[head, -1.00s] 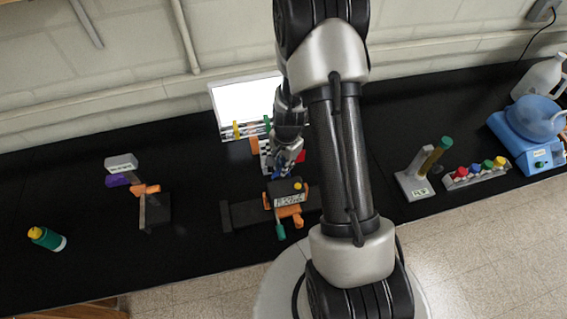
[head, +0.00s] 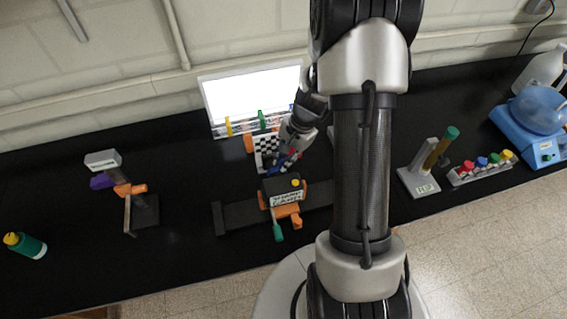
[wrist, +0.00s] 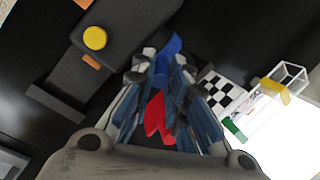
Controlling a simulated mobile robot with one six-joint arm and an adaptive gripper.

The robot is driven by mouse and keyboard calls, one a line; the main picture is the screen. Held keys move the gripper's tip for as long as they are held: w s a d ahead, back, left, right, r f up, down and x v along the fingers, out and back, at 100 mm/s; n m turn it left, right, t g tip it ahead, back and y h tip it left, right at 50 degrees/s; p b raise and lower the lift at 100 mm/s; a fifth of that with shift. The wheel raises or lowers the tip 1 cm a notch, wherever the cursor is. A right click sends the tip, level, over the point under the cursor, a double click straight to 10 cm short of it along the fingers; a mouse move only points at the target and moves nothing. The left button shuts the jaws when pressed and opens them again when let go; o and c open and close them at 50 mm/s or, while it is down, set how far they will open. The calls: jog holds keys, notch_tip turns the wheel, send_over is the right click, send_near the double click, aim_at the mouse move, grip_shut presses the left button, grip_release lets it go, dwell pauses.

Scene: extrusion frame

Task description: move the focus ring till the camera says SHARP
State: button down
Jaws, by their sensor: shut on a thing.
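The dark camera body (head: 275,190) sits on a black rail, with a yellow knob (head: 295,182) on top and a small text display (head: 286,198) whose words are too small to read. It also shows in the wrist view (wrist: 125,30). My gripper (head: 284,164) is at the far side of the camera body. In the wrist view my gripper (wrist: 164,68) is shut at the blue focus ring (wrist: 170,44), with a red piece (wrist: 155,115) between its fingers. The fingers hide most of the ring. A checkered target (head: 264,150) stands behind.
A bright white panel (head: 252,92) stands behind the target. Orange parts and a green handle (head: 278,233) are at the camera's near side. A stand (head: 145,212) and green bottle (head: 27,246) are left. Colored knobs (head: 482,166) and a blue device (head: 530,122) are right.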

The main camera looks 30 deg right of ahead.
jog(key=c, duration=1.5)
grip_release()
jog(key=shift+c, duration=0.2)
jog(key=v, duration=1.2)
